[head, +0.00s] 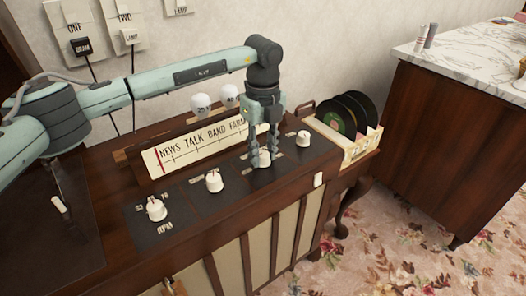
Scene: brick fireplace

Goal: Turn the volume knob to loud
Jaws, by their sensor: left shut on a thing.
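A wooden radio cabinet (110,200) has a dark control panel with a row of white knobs. My left gripper (262,152) points down at the third knob from the left (264,160). Its fingers are shut on this knob and partly hide it. The label by this knob is too small to read, so I cannot tell from print which knob is the volume. The other knobs are the leftmost (156,209), the second (214,181) and the rightmost (303,138). My right gripper is not in view.
A tuning dial (200,147) with printed words stands behind the knobs, with round white bulbs (201,104) behind it. A crate of records (345,145) is right of the cabinet. A marble-topped counter (460,75) stands farther right. Plugs and switches (82,47) are on the wall.

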